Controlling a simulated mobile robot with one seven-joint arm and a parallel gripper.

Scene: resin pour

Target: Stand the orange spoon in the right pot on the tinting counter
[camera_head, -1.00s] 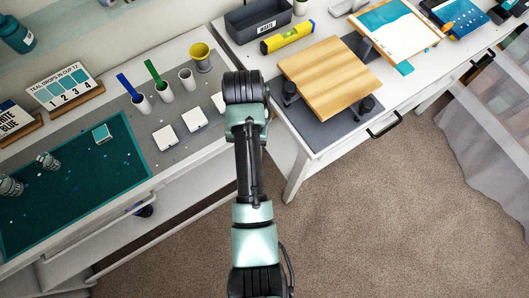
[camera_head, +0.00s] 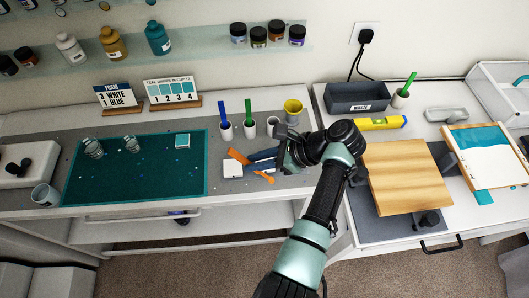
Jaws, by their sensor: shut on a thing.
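The orange spoon (camera_head: 239,156) is in my gripper (camera_head: 260,163), whose jaws are shut on it. It lies slantwise across the jaws, low over the front of the tinting counter (camera_head: 225,190); I cannot tell its exact height. The right pot (camera_head: 272,127), small and white, stands upright behind my gripper with no spoon showing in it. The middle pot (camera_head: 250,130) holds a green spoon (camera_head: 249,108). The left pot (camera_head: 226,133) holds a blue spoon (camera_head: 223,111).
A yellow cup (camera_head: 293,108) stands right of the right pot. A white tile (camera_head: 232,170) lies by the spoon. A teal mat (camera_head: 130,180) with clear cups lies left. On the right table are a waste bin (camera_head: 360,103), a yellow level (camera_head: 381,122) and a wooden board (camera_head: 408,175).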

